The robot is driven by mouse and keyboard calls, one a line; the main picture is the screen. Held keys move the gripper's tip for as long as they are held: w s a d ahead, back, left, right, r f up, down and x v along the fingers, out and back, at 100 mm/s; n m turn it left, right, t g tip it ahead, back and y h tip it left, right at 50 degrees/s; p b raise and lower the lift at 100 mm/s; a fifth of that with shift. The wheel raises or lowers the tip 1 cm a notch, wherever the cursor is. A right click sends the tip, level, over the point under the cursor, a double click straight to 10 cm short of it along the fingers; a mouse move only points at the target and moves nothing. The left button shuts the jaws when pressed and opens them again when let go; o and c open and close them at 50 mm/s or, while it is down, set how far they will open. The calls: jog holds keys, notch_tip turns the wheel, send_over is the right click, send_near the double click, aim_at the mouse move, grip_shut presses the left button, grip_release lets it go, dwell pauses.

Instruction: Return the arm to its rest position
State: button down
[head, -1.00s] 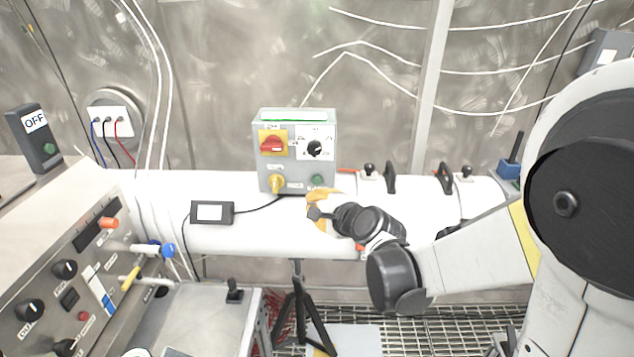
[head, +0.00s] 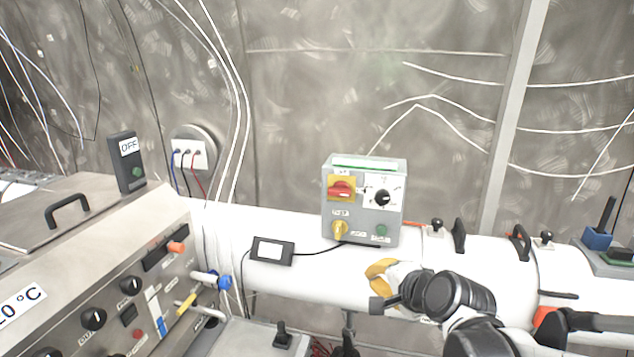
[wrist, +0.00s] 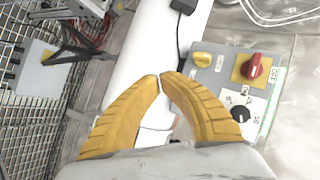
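My gripper (head: 376,270) is in front of the white pipe, just below the grey control box (head: 363,219) in the head view. Its yellow fingers curve inward in the wrist view (wrist: 161,77), and their tips come together with nothing seen between them. The control box carries a red switch on a yellow plate, a black knob, a yellow knob and a green button. The box also shows right of the fingers in the wrist view (wrist: 228,84). My dark wrist and arm links run down to the lower right in the head view.
The white pipe (head: 290,224) runs across behind my gripper, with black-handled valves (head: 459,236) at right. A small black display (head: 272,250) is on the pipe. A steel control panel (head: 110,290) with knobs stands at left. Grating (wrist: 35,125) shows in the wrist view.

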jog(key=s+d+f+n+g+h+b, duration=0.1)
jog(key=s+f+n+g+b, duration=0.1)
jog(key=s+n, duration=0.4)
jog(key=s+d+f+n+g+h+b, duration=0.1)
jog(key=s+f+n, duration=0.4)
jog(key=s, duration=0.9)
jog(key=shift+d+n+g+h+b, duration=0.4)
jog(key=shift+d+n+g+h, duration=0.1)
jog(key=shift+d+n+g, duration=0.15)
